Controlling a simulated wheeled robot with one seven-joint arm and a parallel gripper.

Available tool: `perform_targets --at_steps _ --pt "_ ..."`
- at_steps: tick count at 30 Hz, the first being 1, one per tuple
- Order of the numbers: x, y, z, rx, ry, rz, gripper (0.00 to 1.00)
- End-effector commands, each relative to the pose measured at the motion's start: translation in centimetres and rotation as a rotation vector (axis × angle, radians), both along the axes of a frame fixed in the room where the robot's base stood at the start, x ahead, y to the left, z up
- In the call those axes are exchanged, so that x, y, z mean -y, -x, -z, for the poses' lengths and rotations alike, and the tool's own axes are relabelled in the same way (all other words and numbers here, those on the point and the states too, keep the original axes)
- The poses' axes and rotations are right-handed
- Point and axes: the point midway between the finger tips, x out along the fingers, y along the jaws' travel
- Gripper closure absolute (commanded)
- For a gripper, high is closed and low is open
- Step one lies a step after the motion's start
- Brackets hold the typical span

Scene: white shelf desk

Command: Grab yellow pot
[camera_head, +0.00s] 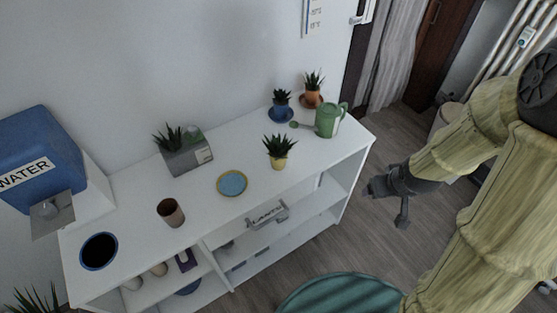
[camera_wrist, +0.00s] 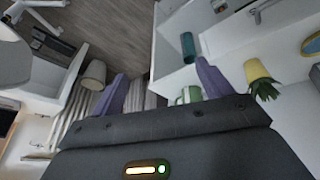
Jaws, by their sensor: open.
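The yellow pot (camera_head: 278,163) holds a spiky green plant and stands upright near the front edge of the white shelf desk's top (camera_head: 240,160). In the wrist view the yellow pot (camera_wrist: 256,70) appears on the right, upside down in the picture, outside and to the right of the fingers. My gripper (camera_head: 386,207) is off the desk's right end, over the floor, apart from the pot. In the wrist view its two purple fingers (camera_wrist: 160,76) are spread, with nothing between them.
A green watering can (camera_head: 327,121), blue pot (camera_head: 281,105) and orange pot (camera_head: 313,92) stand behind and right of the yellow pot. A plate (camera_head: 232,183), brown cup (camera_head: 170,212) and grey planter (camera_head: 188,158) lie left. The desk's right edge separates my gripper from them.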

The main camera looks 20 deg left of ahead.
Motion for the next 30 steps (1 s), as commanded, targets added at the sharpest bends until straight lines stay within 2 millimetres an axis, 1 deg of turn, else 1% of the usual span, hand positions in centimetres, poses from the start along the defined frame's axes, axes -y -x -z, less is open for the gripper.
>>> perform_targets --at_steps 1,5,6,8,10,12,15,18,22,25,30 --pt "-0.7 -0.8 2.2 0.019 -0.007 -0.065 0.21" --pt "-3.3 -2.8 5.9 0.111 -0.047 -0.239 0.21" --pt "-4.2 -3.2 7.0 0.141 -0.066 -0.289 0.21" --pt "-5.6 -3.7 8.5 0.188 -0.102 -0.358 0.21" --pt "-7.5 -4.1 10.1 0.248 -0.152 -0.433 0.21" --pt "-9.3 -4.2 11.4 0.311 -0.21 -0.496 0.21" --pt "-12.0 -4.0 13.0 0.409 -0.306 -0.566 0.21" --pt "-14.3 -3.6 13.9 0.517 -0.411 -0.605 0.21" --pt "-16.7 -2.8 14.4 0.669 -0.554 -0.61 0.21" --pt "-17.7 -2.2 14.2 0.782 -0.652 -0.578 0.21" --pt "-18.1 -1.7 13.5 0.905 -0.744 -0.514 0.21"
